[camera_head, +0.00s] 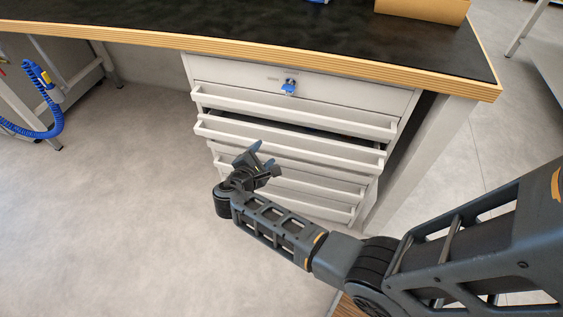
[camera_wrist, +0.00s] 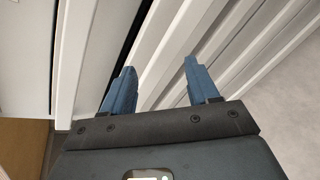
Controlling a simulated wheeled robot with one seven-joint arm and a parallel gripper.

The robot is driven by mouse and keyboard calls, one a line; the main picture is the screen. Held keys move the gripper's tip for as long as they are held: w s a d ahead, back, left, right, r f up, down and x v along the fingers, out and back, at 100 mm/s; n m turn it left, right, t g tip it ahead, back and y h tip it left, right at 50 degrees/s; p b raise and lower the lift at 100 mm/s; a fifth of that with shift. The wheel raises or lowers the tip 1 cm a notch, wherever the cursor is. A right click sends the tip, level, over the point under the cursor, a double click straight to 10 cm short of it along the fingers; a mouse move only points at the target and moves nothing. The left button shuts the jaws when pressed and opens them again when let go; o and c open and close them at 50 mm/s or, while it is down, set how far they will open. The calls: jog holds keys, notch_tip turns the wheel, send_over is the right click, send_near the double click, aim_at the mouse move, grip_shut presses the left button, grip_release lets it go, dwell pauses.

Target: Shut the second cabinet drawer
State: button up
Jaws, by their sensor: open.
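The light grey cabinet (camera_head: 240,75) stands under the workbench, with several drawers one above another. The second drawer (camera_head: 290,146), counting handle bars from the top, sticks out a little, and a dark gap shows above its front. In the wrist view its pale handle bar (camera_wrist: 163,42) seems to run diagonally beside a dark gap. My gripper (camera_head: 266,160) is open and empty in front of the cabinet, close to the drawer fronts below the second handle. Its two blue fingers (camera_wrist: 159,72) point toward the fronts in the wrist view. I cannot tell whether they touch.
The black bench top (camera_head: 250,35) with a wooden edge overhangs the cabinet. A blue key or lock (camera_head: 289,87) is on the panel above the drawers. A cardboard box (camera_head: 425,8) is on the bench. The floor left of the cabinet (camera_head: 100,210) is clear.

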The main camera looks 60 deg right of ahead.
aim_at(282, 151)
jog(key=s+d+f+m+t+h+b, duration=0.1)
jog(key=s+f+m+t+h+b, duration=0.2)
jog(key=m+b, duration=0.5)
jog(key=shift+g+h, duration=0.3)
jog(key=shift+g, duration=0.2)
jog(key=x, duration=0.4)
jog(key=s+x, duration=0.1)
jog(key=x, duration=0.1)
jog(key=shift+d+f, duration=0.2)
jog(key=shift+d, duration=0.25)
grip_shut()
